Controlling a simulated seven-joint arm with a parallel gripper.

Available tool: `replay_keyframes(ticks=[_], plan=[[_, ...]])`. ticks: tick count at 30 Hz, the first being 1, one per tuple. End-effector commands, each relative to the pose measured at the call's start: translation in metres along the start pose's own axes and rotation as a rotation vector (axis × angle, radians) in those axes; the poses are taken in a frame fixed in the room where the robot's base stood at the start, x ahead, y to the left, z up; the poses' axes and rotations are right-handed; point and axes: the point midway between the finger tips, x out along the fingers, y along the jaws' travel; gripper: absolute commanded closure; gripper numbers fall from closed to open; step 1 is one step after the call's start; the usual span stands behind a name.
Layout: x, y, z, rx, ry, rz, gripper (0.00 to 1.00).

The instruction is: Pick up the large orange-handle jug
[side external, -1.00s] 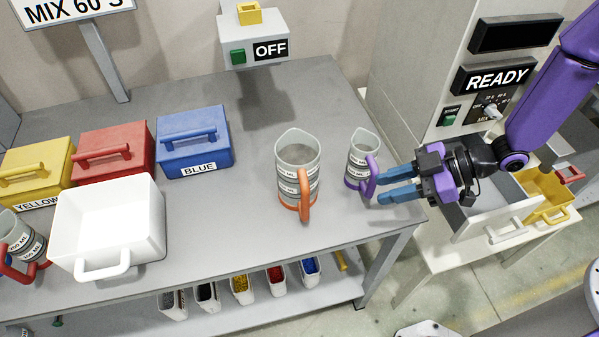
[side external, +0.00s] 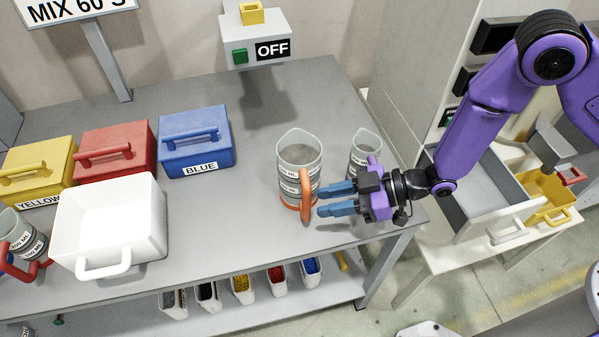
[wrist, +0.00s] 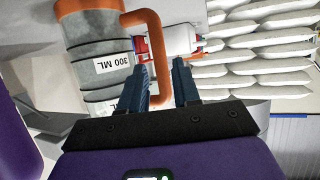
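The large jug (side external: 298,153) is grey with white label bands and an orange handle (side external: 305,197). It stands upright on the grey table. My gripper (side external: 325,199) is open, with its blue fingers pointing left at the orange handle. In the wrist view the jug (wrist: 93,50) is at upper left, and its orange handle (wrist: 156,60) runs down between the two finger tips (wrist: 161,80). The fingers stand apart on either side of the handle, with gaps visible. Whether they touch it I cannot tell.
A smaller jug (side external: 365,147) stands just behind my gripper, partly hidden by it. A white bin (side external: 140,235), a blue box (side external: 195,150), a red box (side external: 108,160) and a yellow box (side external: 38,172) are to the left. The table's front edge is close below my gripper.

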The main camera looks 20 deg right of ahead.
Motion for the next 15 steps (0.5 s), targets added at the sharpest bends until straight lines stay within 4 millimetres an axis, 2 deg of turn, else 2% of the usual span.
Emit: replay_keyframes(ticks=[3, 8, 15], plan=[[0.011, 0.000, 0.000, 0.000, 0.000, 0.000, 0.68], [0.017, 0.000, 0.000, 0.000, 0.000, 0.001, 0.68], [0.048, 0.000, 0.000, 0.001, 0.000, 0.001, 0.68]])
